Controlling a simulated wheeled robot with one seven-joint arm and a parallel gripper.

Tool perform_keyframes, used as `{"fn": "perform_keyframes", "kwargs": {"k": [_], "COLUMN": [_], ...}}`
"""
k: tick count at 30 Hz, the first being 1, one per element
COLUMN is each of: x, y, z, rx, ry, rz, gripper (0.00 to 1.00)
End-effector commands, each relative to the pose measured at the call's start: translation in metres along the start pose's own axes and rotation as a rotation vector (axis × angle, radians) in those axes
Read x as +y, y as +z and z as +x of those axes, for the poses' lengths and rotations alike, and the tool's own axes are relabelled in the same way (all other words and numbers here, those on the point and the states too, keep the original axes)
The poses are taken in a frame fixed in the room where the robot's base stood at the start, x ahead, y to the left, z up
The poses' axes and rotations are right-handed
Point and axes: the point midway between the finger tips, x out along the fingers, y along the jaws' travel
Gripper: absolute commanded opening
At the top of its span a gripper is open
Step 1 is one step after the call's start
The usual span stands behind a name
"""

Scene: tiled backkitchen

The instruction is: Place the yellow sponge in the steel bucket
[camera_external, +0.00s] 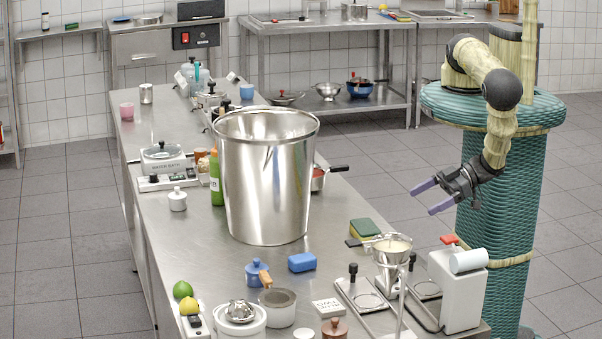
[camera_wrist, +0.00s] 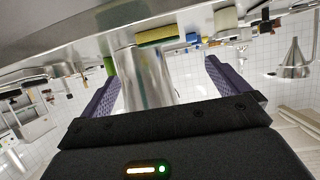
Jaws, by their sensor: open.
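The yellow sponge (camera_external: 366,229) has a green top layer and lies on the steel counter, right of the bucket. In the wrist view, which is roughly upside down, it appears as a yellow block (camera_wrist: 170,35) in front of the bucket. The tall, shiny steel bucket (camera_external: 266,185) stands upright in the middle of the counter; it also shows in the wrist view (camera_wrist: 144,75). The visible part of its inside looks empty. My gripper (camera_external: 428,197) is open and empty, off the counter's right side. It is apart from the sponge, its purple fingers pointing toward the counter.
A metal funnel on a stand (camera_external: 388,250) is close to the sponge, with a white device (camera_external: 457,290) further right. The front counter is crowded.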

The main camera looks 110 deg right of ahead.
Motion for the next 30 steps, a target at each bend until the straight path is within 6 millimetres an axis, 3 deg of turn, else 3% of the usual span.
{"fn": "perform_keyframes", "kwargs": {"k": [17, 23, 30], "x": [-0.004, -0.016, -0.021], "y": [-0.006, -0.028, -0.076], "z": [0.009, 0.035, 0.063], "rx": [-0.051, -0.244, -0.487], "ry": [0.027, 0.089, 0.087], "rz": [0.035, 0.139, 0.231], "gripper": [1.0, 1.0, 1.0]}}
